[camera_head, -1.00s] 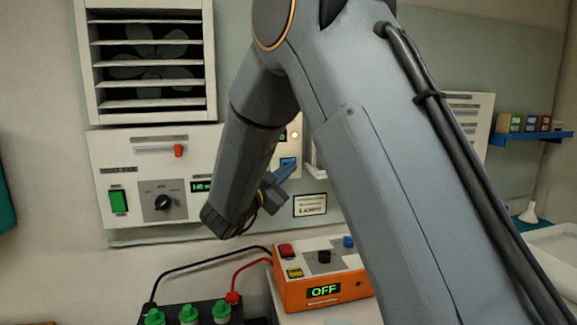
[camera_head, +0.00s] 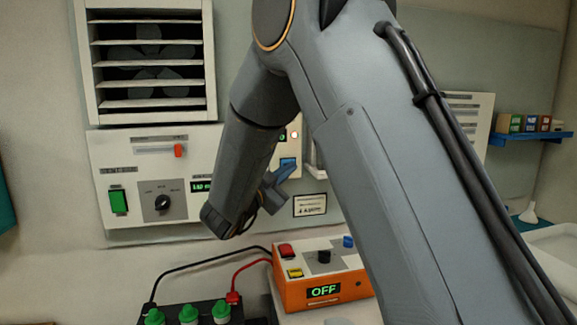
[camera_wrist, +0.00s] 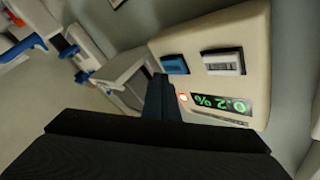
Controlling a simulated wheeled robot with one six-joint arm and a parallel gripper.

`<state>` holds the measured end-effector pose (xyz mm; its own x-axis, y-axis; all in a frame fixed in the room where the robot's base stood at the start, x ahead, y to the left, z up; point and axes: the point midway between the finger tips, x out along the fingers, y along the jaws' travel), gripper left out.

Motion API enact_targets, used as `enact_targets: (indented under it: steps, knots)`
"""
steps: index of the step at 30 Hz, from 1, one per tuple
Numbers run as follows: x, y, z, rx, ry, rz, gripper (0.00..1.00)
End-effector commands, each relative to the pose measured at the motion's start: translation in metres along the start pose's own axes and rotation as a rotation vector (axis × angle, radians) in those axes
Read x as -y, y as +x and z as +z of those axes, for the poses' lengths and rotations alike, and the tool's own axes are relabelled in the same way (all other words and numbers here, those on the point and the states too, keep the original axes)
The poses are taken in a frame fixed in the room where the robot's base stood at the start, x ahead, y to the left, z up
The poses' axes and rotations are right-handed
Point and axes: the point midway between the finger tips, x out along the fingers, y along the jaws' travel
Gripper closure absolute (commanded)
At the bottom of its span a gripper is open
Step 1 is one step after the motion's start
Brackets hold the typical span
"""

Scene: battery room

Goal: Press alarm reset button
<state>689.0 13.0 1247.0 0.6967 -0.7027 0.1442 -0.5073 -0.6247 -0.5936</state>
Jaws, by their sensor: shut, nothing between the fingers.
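A pale wall box carries a blue button (camera_wrist: 174,64), a grey-white button (camera_wrist: 222,62), a small lit lamp (camera_wrist: 183,97) and a green display (camera_wrist: 218,103) reading 0.2 %. It appears rotated in the wrist view. No legible label shows which button is the alarm reset. In the head view, the blue button (camera_head: 288,162) shows beside my arm, which hides part of the box. My gripper (camera_wrist: 158,88) is shut and empty, its fingertips close to the blue button in the picture. Contact cannot be told. In the head view the gripper (camera_head: 282,175) is just below that button.
A white control panel (camera_head: 130,215) with a green switch, a knob and a red slider is at left, under a fan vent (camera_head: 95,60). An orange box (camera_head: 290,295) reading OFF stands below, with cables to a black battery. A blue shelf (camera_head: 540,138) is at right.

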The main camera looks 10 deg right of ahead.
Motion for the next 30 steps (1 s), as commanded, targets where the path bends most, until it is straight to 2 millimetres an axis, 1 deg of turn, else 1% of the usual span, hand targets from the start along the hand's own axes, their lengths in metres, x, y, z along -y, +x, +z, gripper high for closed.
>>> enact_targets:
  steps: [9,18,30]
  knots:
    - [0.0003,0.0005,0.0005,0.0,0.0,0.0,1.0]
    - [0.0043,0.0059,0.0046,0.001,0.001,0.0,1.0]
    - [0.0046,0.0063,0.0046,0.0,0.0,0.0,1.0]
